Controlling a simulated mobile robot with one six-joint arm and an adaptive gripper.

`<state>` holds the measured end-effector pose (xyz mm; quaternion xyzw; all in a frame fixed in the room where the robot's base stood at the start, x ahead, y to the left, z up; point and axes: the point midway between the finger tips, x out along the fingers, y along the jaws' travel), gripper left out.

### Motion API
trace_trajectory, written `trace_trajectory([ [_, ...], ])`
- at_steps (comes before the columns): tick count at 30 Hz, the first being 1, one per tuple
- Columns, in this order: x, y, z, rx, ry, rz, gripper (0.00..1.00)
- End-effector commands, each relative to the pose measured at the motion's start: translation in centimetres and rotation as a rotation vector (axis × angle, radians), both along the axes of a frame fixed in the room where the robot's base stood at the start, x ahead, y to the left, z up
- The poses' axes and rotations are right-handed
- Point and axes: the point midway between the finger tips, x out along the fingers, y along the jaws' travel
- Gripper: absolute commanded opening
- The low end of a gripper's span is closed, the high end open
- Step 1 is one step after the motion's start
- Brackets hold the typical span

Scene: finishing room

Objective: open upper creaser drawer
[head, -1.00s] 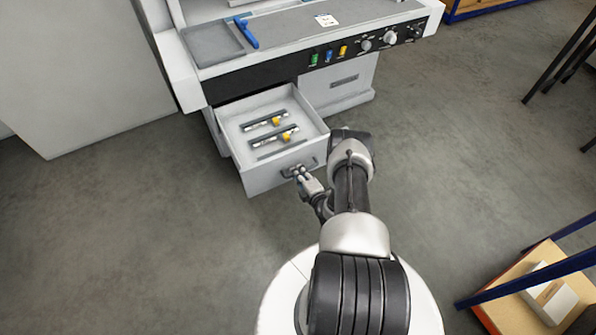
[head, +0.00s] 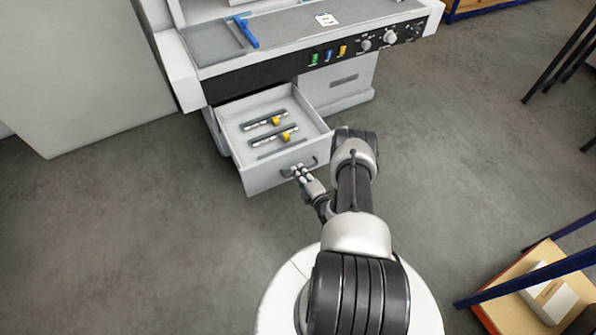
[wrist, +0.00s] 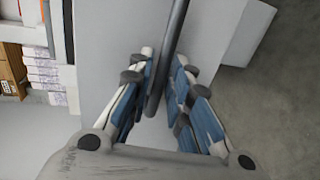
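The creaser (head: 290,45) is a pale grey machine with a dark control strip. Its drawer (head: 267,182) stands well pulled out, with the inside showing from above. The dark bar handle (head: 310,164) is on the drawer front. My gripper (head: 299,173) is at this handle. In the wrist view the handle (wrist: 175,30) runs between the fingers of my gripper (wrist: 165,75), with a gap at least on the left side. The fingers stand apart and do not clamp it.
A blue tool (head: 246,32) and a white card (head: 326,20) lie on the creaser top. A blue-framed rack with a wooden shelf (head: 510,310) and a white box (head: 549,296) stands at lower right. Dark legs (head: 565,55) stand at upper right. Grey floor around the drawer is clear.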

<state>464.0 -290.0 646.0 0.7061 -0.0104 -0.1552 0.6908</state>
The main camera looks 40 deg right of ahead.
Motion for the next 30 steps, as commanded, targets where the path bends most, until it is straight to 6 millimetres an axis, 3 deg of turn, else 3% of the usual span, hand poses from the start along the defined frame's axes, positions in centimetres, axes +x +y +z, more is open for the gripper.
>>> trace_trajectory([
  [9,-6.5,1.4,1.4,0.004,0.001,-0.006,0.18],
  [15,-9.2,2.1,2.0,0.001,0.0,-0.003,0.18],
  [30,-10.0,2.4,2.3,0.0,-0.002,0.0,0.18],
])
